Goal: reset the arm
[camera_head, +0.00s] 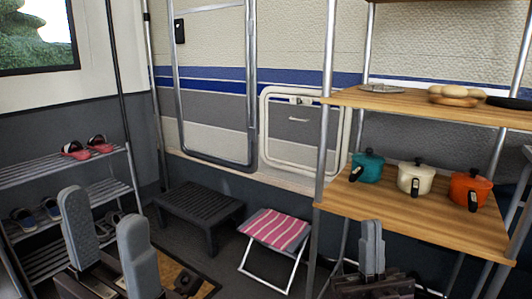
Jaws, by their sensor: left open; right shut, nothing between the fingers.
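My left gripper (108,236) is at the lower left, its two grey fingers upright and spread wide apart with nothing between them. My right gripper (372,248) is at the bottom right of centre, its grey fingers upright and together with nothing held. It stands in front of the wooden shelf unit, below the front edge of the lower board as seen here. The arm links below both grippers are mostly cut off by the bottom of the picture.
A shoe rack (70,169) stands at the left. A dark step (200,207) and a pink striped stool (277,230) stand by the caravan wall. A wooden shelf (420,213) at right holds a teal pot (370,168), a cream pot (413,181) and an orange pot (466,190).

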